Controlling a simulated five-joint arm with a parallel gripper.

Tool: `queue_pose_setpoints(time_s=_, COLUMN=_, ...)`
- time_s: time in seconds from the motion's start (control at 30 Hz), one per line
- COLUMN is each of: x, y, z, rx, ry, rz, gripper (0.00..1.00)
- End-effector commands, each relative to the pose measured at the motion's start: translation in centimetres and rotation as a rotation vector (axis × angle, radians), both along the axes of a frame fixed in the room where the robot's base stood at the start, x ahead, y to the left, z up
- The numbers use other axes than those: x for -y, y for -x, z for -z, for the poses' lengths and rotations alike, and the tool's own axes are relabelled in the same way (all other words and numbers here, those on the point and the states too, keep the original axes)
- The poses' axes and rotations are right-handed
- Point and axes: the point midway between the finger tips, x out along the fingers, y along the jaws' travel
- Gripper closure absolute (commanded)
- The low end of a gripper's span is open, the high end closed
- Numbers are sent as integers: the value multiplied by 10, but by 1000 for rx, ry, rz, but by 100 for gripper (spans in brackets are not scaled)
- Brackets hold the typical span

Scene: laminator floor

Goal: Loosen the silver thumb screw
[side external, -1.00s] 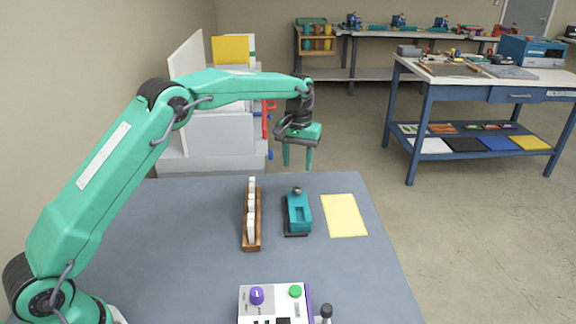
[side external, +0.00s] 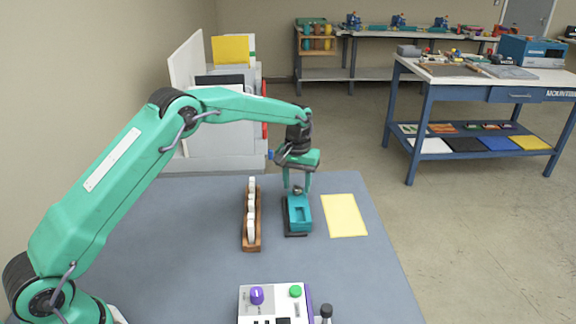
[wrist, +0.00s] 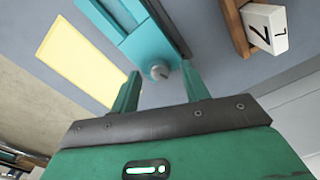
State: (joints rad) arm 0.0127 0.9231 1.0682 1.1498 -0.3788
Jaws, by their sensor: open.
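The silver thumb screw (wrist: 160,73) is a small round knob at the near end of a teal block (wrist: 140,35) in the wrist view. In the side view the screw (side external: 297,190) sits at the far end of the teal block (side external: 299,212), which has a dark base on the table. My gripper (side external: 298,190) points down over the screw. In the wrist view the two green fingers of my gripper (wrist: 160,82) are apart, one on each side of the screw with gaps showing. Whether the fingertips are level with the knob is hard to tell.
A wooden rack (side external: 258,237) with white numbered blocks stands left of the teal block. A yellow sheet (side external: 344,216) lies to its right. A control box (side external: 272,303) with purple and green knobs is at the near edge. A white machine (side external: 212,150) stands behind the table.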

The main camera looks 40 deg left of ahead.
Motion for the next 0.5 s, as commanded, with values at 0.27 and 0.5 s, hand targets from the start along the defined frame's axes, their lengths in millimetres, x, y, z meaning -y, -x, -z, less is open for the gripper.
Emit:
queue_pose_setpoints(time_s=0.27, x=0, y=0, z=4, rx=0, ry=0, rz=0, gripper=54)
queue_pose_setpoints(time_s=0.5, x=0, y=0, z=4, rx=-1, ry=0, rz=0, gripper=86)
